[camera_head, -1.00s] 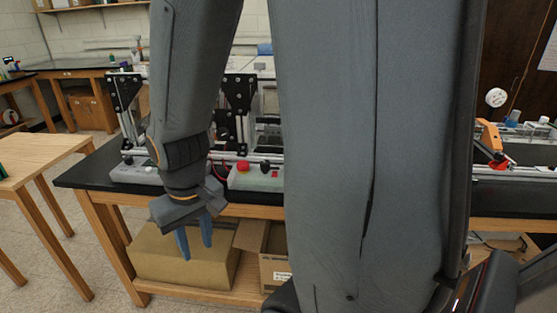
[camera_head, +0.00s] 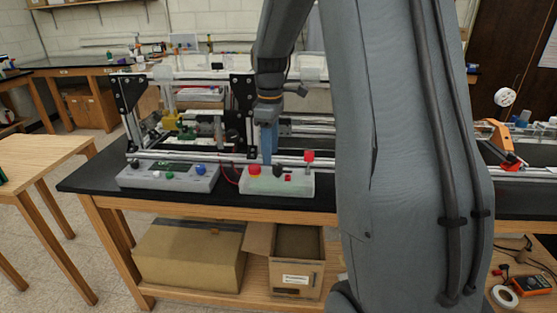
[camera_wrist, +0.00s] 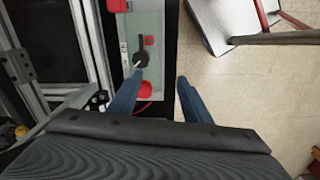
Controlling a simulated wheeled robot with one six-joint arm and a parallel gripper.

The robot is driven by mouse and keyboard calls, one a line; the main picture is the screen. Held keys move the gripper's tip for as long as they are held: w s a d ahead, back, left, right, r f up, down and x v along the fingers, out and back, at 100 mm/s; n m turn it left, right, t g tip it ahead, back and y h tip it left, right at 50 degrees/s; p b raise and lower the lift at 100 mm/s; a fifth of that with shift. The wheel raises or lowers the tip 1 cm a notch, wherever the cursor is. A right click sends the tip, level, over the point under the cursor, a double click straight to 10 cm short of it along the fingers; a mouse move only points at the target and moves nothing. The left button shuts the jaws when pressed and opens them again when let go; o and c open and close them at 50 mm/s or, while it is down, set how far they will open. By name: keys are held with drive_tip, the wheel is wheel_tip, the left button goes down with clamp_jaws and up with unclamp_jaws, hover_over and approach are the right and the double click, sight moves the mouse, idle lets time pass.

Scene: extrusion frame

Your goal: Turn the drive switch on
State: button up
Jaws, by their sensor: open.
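A pale control box (camera_head: 300,187) stands at the front of the black bench. It carries a red mushroom button (camera_head: 254,170), a black rotary knob (camera_head: 279,171), a small red switch (camera_head: 288,178) and a raised red piece (camera_head: 309,156) at its right end. In the wrist view the black knob (camera_wrist: 141,61) shows a pale pointer line. My gripper (camera_head: 267,160) is open and empty, pointing down over the box. In the wrist view its blue fingers (camera_wrist: 158,80) straddle the box's edge, apart from the knob.
A grey box (camera_head: 190,181) with green and blue controls stands to the left. Behind both is the metal extrusion frame (camera_head: 195,155) with black brackets. Cardboard boxes (camera_head: 190,250) sit on the shelf below. Floor is clear in front of the bench.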

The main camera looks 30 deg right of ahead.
sight(277, 166)
drive_tip(key=w+d, duration=0.1)
drive_tip(key=w+d+r+n, duration=0.1)
drive_tip(key=d, duration=0.1)
drive_tip(key=shift+w, duration=0.1)
drive_tip(key=shift+w+d+n, duration=0.1)
drive_tip(key=shift+d+n, duration=0.15)
drive_tip(key=shift+n, duration=0.15)
wheel_tip(277, 166, down, 8)
drive_tip(key=shift+r+p, duration=0.25)
drive_tip(key=shift+p, duration=1)
drive_tip(key=c, duration=1)
